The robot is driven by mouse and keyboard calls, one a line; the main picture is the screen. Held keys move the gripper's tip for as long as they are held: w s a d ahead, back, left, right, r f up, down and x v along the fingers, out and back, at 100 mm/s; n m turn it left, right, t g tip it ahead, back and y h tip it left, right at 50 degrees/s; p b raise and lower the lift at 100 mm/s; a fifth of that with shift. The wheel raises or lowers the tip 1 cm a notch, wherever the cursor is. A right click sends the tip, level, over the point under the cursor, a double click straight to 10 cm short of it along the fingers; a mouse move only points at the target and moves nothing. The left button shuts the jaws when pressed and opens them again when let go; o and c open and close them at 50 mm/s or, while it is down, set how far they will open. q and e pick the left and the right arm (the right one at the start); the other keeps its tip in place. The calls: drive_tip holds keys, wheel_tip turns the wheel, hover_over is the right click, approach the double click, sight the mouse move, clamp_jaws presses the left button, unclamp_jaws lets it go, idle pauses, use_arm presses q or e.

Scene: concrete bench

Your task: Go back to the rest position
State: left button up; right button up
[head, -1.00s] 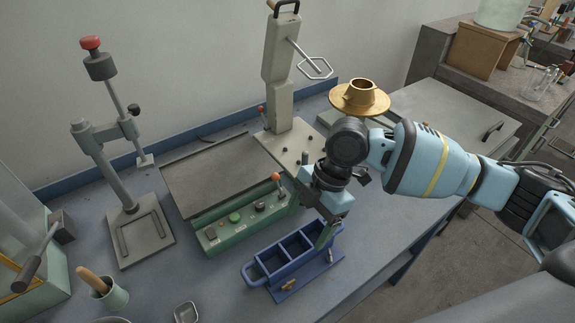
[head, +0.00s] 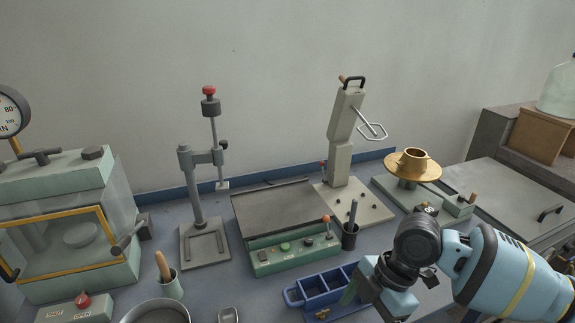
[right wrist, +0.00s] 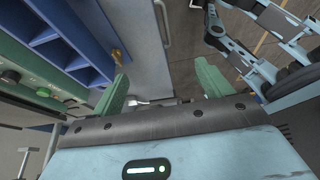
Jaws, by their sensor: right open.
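My right gripper (head: 368,298) is at the lower right of the head view, beside the right end of the blue divided bin (head: 318,284). Its upper arm link hides part of the bench there. In the right wrist view its two green fingers are spread apart, with an open gap (right wrist: 163,88) between them and nothing held. The blue bin also shows in the right wrist view (right wrist: 75,45), to the left of the fingers. My left gripper is not in view.
Behind the bin are a green control box (head: 292,254), a dark cup with a rod (head: 350,236) and a tall beige press (head: 341,135). A brass flanged funnel (head: 413,168) stands behind my right arm. A glass-fronted green cabinet (head: 70,235) is at the left.

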drive_tip(key=s+a+f+m+t+y, duration=0.1)
drive_tip(key=s+a+f+m, duration=0.3)
drive_tip(key=s, duration=0.3)
drive_tip(key=s+a+f+m+y, duration=0.1)
drive_tip(key=s+a+f+m, duration=0.1)
drive_tip(key=s+a+f, duration=0.4)
drive_tip(key=s+d+f+m+h, duration=0.3)
drive_tip(key=s+d+m, duration=0.4)
drive_tip(key=s+d, duration=0.35)
drive_tip(key=s+d+f+m+h, duration=0.3)
drive_tip(key=s+d+m, duration=0.5)
drive_tip(key=s, duration=0.4)
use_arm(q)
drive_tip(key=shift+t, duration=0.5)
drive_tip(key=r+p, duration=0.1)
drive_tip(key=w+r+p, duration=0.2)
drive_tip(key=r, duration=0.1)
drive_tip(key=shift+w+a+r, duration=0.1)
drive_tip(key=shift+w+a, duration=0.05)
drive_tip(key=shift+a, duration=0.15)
use_arm(e)
drive_tip(key=w+a+f+n+t+y, duration=0.1)
drive_tip(key=w+a+f+t, duration=0.1)
drive_tip(key=w+f+t, duration=0.3)
drive_tip(key=w+t, duration=0.4)
drive_tip(key=shift+w+f+y, duration=0.25)
drive_tip(key=shift+f+y, duration=0.1)
drive_tip(key=shift+y, duration=0.05)
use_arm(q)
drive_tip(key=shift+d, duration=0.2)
